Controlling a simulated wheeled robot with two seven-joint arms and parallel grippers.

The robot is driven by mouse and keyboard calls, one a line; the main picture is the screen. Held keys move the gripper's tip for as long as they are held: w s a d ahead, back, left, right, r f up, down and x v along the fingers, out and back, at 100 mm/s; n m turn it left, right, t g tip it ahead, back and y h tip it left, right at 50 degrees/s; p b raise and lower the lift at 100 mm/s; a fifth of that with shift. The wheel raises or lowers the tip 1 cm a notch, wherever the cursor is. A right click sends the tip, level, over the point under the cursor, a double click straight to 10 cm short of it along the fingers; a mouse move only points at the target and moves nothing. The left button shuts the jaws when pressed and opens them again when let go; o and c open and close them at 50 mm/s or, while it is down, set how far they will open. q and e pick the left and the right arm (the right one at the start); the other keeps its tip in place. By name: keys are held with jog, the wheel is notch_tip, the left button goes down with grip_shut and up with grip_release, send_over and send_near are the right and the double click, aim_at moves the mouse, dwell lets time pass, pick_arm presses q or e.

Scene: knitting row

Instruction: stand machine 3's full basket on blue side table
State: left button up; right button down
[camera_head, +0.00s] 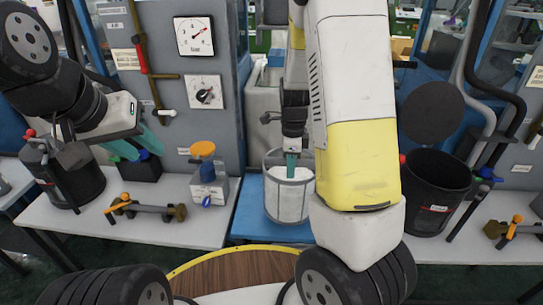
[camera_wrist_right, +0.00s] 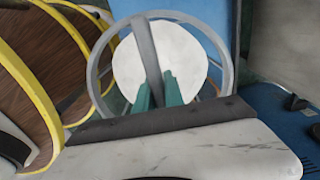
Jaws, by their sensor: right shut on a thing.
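The full basket (camera_head: 289,205), a pale grey round basket with white contents, is upright over the blue side table (camera_head: 250,213) in the head view. I cannot tell whether its base touches the tabletop. My right gripper (camera_head: 291,167) reaches down to the basket's top with teal fingers. In the right wrist view, the basket's round rim (camera_wrist_right: 91,76) and handle bar (camera_wrist_right: 146,50) show, and the teal fingers (camera_wrist_right: 158,92) are closed on the bar. My left gripper (camera_head: 137,146) is at the upper left, its teal fingers apart and empty, above the left bench.
The left bench (camera_head: 75,220) holds a black bin (camera_head: 75,185), an orange-topped container (camera_head: 203,172) and a tool (camera_head: 145,208). On the right, a black bin (camera_head: 433,190) stands on another bench. Grey machine panels rise behind. A wooden yellow-edged top (camera_head: 235,272) is in front.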

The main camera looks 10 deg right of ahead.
jog(key=w+a+f, duration=0.2)
jog(key=w+f, duration=0.2)
jog(key=w, duration=0.4)
jog(key=shift+a+f, duration=0.15)
jog(key=shift+a, duration=0.2)
jog(key=shift+f, duration=0.1)
jog(key=c, duration=1.4)
grip_release()
jog(key=shift+c, duration=0.2)
